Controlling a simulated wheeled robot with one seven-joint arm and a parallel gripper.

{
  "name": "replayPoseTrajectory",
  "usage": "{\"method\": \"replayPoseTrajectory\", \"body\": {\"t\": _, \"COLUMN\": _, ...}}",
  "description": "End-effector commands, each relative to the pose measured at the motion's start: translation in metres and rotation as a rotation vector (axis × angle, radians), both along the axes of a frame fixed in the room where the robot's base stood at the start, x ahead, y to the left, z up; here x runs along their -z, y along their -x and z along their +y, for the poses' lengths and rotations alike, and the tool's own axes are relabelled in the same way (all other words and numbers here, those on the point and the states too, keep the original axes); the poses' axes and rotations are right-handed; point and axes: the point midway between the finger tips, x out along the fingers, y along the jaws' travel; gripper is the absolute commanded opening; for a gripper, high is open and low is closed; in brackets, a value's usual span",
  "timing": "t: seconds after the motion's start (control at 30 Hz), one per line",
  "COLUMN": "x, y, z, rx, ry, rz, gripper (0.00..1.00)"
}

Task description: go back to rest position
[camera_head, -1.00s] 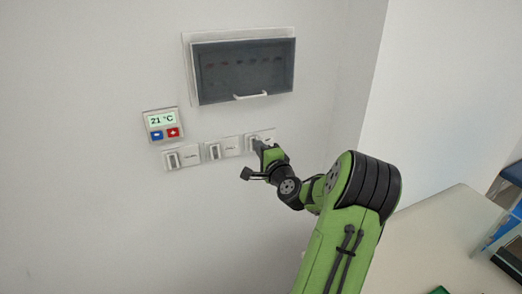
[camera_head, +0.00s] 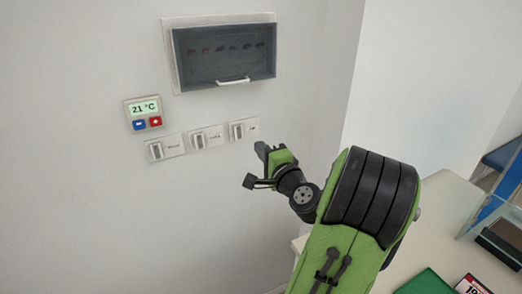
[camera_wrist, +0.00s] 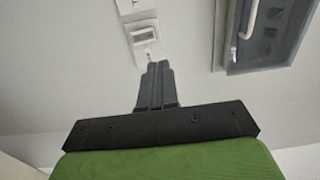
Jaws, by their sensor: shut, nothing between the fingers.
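My gripper (camera_head: 262,150) is in front of the wall, just below and right of the rightmost wall switch (camera_head: 244,129), with a visible gap to the wall. In the wrist view its two fingers (camera_wrist: 158,68) lie together, shut and empty. The switch row is beyond the fingertips there, with one switch (camera_wrist: 144,36) just above them. My green and black arm reaches up from the lower right of the head view.
A middle switch (camera_head: 207,137), a left switch (camera_head: 165,148) and a thermostat (camera_head: 145,114) reading 21 °C are on the wall. Above hangs a closed dark-fronted cabinet (camera_head: 225,55). At right is a counter (camera_head: 440,215) with a green item (camera_head: 428,283) and a clear-sided holder (camera_head: 497,228).

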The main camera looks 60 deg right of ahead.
Motion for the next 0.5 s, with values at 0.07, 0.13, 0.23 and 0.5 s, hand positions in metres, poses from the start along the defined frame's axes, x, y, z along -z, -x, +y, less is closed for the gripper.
{"method": "replayPoseTrajectory", "body": {"t": 0.07, "x": 0.000, "y": 0.000, "z": 0.000, "rx": 0.000, "ry": 0.000, "rz": 0.000, "gripper": 0.00}}
{"method": "replayPoseTrajectory", "body": {"t": 0.13, "x": 0.000, "y": 0.000, "z": 0.000, "rx": 0.000, "ry": 0.000, "rz": 0.000, "gripper": 0.00}}
{"method": "replayPoseTrajectory", "body": {"t": 0.23, "x": 0.000, "y": 0.000, "z": 0.000, "rx": 0.000, "ry": 0.000, "rz": 0.000, "gripper": 0.00}}
{"method": "replayPoseTrajectory", "body": {"t": 0.5, "x": 0.007, "y": -0.037, "z": 0.043, "rx": -0.137, "ry": 0.072, "rz": 0.132, "gripper": 0.00}}
